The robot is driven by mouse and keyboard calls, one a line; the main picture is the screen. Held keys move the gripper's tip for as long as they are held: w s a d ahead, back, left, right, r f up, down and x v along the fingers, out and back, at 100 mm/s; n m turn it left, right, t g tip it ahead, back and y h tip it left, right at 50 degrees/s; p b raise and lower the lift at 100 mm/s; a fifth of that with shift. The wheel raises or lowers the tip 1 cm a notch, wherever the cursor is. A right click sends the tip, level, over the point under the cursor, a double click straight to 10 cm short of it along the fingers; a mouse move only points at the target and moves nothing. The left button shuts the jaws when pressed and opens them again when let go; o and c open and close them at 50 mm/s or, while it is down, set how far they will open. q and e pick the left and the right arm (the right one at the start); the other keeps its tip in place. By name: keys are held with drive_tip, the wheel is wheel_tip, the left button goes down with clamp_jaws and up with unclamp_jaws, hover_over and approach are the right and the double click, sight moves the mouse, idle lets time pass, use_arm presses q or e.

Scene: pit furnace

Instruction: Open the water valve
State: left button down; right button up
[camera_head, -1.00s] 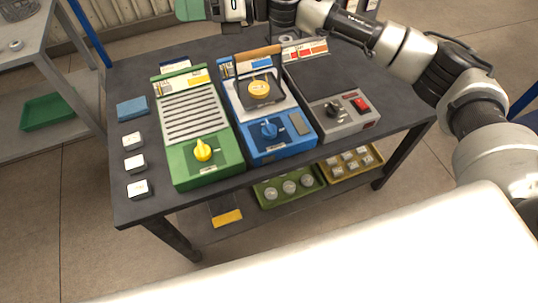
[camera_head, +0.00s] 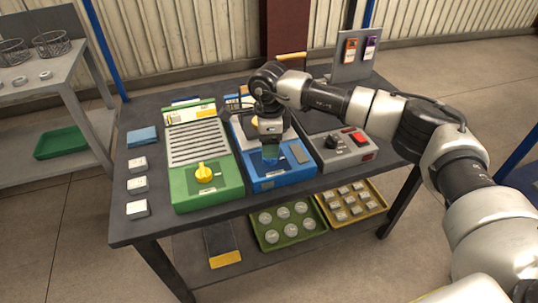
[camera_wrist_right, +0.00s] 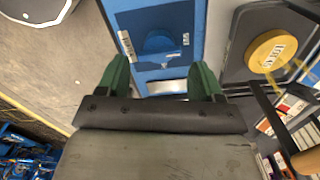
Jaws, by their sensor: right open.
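The blue unit (camera_head: 280,182) stands in the middle of the dark table, with a blue valve knob (camera_wrist_right: 158,41) on its front panel. My left gripper is not in view.
A green unit (camera_head: 209,187) with a yellow knob (camera_head: 203,173) stands left of the blue one. A grey unit (camera_head: 342,150) with a black knob and red switch stands on its right. A round yellow labelled piece (camera_wrist_right: 270,51) is near the right finger. White blocks (camera_head: 138,208) line the table's left side.

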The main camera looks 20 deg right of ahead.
drive_tip(key=shift+f, duration=2.4)
drive_tip(key=c, duration=0.7)
drive_tip(key=shift+o, duration=0.2)
